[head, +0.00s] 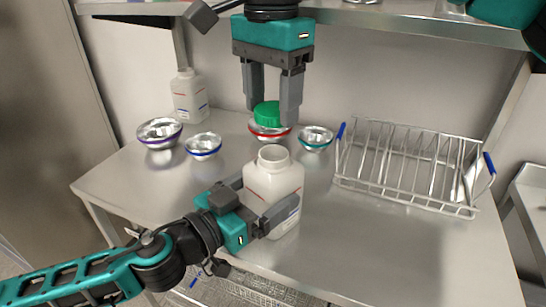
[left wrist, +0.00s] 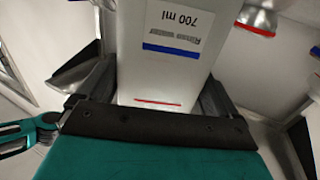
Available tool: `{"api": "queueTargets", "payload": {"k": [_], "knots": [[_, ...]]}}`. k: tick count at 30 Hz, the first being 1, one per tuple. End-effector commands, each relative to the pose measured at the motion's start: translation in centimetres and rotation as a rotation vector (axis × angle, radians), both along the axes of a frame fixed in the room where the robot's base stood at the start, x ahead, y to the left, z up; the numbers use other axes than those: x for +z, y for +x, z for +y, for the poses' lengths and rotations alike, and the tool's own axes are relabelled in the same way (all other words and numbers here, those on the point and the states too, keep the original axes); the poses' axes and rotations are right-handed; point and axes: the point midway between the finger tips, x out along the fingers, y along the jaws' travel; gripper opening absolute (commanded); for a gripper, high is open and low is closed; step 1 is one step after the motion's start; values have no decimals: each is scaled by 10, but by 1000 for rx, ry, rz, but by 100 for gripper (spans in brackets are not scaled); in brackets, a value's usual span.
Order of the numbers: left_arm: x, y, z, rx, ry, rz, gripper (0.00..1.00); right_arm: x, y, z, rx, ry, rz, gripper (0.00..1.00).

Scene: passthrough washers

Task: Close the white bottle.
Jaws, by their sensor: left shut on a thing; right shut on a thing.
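The white bottle (head: 273,181) stands upright on the steel table, with its round neck open at the top. My left gripper (head: 258,207) is shut on the bottle's body from the front left. In the left wrist view, the bottle (left wrist: 165,75) sits between the fingers with a "700 ml" label and blue and red lines. My right gripper (head: 272,112) points down from above and is shut on a green cap (head: 268,114). The cap is above and slightly behind the bottle's neck, apart from it in the picture.
Several metal bowls with coloured rims stand behind the bottle, such as the blue-rimmed bowl (head: 203,147) and the teal-rimmed bowl (head: 315,138). Another white bottle (head: 189,97) stands at the back left. A wire rack (head: 408,165) is on the right. A shelf (head: 400,22) runs overhead.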

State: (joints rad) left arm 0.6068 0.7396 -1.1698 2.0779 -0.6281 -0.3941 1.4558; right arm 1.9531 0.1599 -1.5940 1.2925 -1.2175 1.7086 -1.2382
Motion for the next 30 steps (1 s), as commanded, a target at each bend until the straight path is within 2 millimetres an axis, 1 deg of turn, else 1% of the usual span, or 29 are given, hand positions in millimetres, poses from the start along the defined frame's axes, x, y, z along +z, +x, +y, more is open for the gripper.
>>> {"api": "queueTargets", "payload": {"k": [1,3,6,8,23,30], "knots": [[0,0,0,0,0,0,38,-9,0,0,1,-2,3,30],[0,0,0,0,0,0,38,-19,-1,0,1,0,4,30],[0,0,0,0,0,0,38,-34,-1,0,1,-1,4,30],[0,0,0,0,0,0,38,-39,-1,0,1,0,3,30],[0,0,0,0,0,0,38,-41,-1,0,0,-1,1,30],[0,0,0,0,0,0,38,-51,-1,0,0,-1,2,30]]}}
